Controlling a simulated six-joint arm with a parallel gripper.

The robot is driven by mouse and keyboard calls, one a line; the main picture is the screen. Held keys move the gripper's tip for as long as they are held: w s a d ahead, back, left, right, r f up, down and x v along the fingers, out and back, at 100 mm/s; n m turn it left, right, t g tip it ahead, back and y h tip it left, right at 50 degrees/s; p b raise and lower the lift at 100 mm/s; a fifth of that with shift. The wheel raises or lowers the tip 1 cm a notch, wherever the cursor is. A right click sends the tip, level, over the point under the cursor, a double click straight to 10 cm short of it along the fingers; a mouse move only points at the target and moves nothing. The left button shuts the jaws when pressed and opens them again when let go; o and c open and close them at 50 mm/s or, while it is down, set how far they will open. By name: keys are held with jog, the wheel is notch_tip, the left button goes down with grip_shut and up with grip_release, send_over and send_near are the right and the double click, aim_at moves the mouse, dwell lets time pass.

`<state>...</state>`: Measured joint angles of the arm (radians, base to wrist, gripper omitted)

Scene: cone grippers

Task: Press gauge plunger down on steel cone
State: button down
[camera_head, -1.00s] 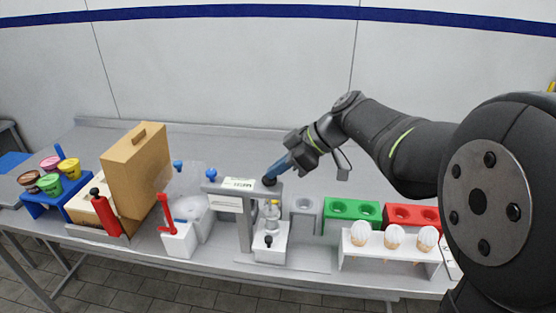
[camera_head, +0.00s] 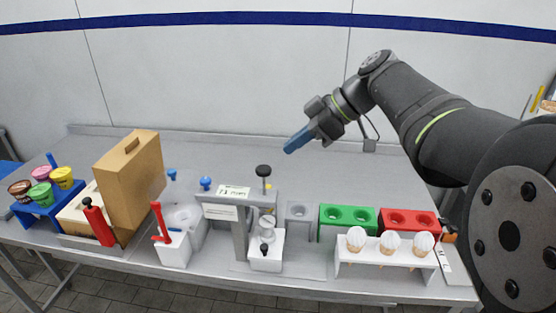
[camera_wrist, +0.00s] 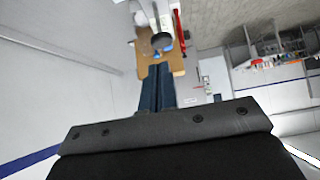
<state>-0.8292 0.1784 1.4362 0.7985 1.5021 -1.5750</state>
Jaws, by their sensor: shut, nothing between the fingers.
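The gauge stand (camera_head: 225,211) is a grey frame with a white label, standing on the bench. Its plunger has a black round knob (camera_head: 263,170) on a thin rod, standing raised above the frame. Below it is a white block (camera_head: 266,251) with a small black knob. A small pale object (camera_head: 267,226) sits above the block; I cannot tell whether it is the steel cone. My gripper (camera_head: 288,150) has blue fingers, shut and empty, up and to the right of the knob and apart from it. The shut fingers also show in the wrist view (camera_wrist: 157,85).
To the right stand a green holder (camera_head: 348,218), a red holder (camera_head: 410,224) and a white rack (camera_head: 385,262) with several cones. To the left are a tan box (camera_head: 131,185), a red-handled press (camera_head: 172,245) and a blue tub rack (camera_head: 50,205). The bench behind is clear.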

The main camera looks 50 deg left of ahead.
jog(key=shift+v, duration=1.55)
jog(key=shift+s+a, duration=0.1)
jog(key=x, duration=0.9)
jog(key=shift+s+a+r, duration=0.1)
jog(key=shift+s+r, duration=0.05)
jog(key=shift+s, duration=0.05)
notch_tip(320, 180, up, 4)
send_over(258, 167)
jog(key=w+d, duration=0.3)
jog(key=shift+s+a+r, duration=0.1)
jog(key=shift+s+a, duration=0.15)
